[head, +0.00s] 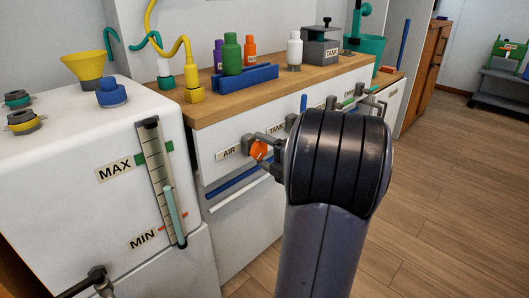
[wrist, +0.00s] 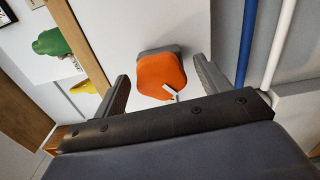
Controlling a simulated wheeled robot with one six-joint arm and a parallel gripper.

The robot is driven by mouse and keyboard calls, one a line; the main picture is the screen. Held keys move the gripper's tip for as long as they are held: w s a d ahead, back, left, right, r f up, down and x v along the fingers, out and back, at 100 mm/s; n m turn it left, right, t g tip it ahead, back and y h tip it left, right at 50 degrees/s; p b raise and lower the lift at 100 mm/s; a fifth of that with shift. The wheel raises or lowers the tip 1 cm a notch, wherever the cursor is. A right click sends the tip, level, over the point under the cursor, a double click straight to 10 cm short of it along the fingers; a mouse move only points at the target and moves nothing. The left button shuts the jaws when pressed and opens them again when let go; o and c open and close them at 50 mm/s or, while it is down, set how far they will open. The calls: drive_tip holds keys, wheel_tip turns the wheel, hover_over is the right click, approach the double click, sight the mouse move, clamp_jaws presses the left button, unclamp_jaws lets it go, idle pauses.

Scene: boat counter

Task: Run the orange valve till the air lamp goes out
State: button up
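The orange valve (head: 259,150) is a knob on the white counter front, just right of the AIR label (head: 229,153). In the wrist view the orange valve (wrist: 162,76) has a grey base and a small white mark at its lower edge. My gripper (wrist: 160,68) is open, with one finger on each side of the valve and a visible gap to each. In the head view my gripper (head: 268,149) is at the valve, partly hidden by my arm. I cannot make out an air lamp in either view.
A TANK label (head: 277,128) and more fittings run along the same front, partly behind my arm. A blue rail (head: 233,182) lies below the valve. A MAX/MIN gauge (head: 162,185) stands left. Bottles in a blue rack (head: 245,77) stand on the wooden top.

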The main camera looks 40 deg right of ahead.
drive_tip(key=s+p, duration=0.3)
drive_tip(key=s, duration=0.7)
drive_tip(key=shift+s+d, duration=0.4)
drive_tip(key=w+b, duration=0.1)
drive_tip(key=w, duration=0.2)
drive_tip(key=w+b, duration=0.1)
drive_tip(key=w, duration=0.3)
drive_tip(key=w+a+b, duration=0.1)
drive_tip(key=w, duration=0.3)
drive_tip(key=shift+d, duration=0.1)
drive_tip(key=shift+s, duration=0.1)
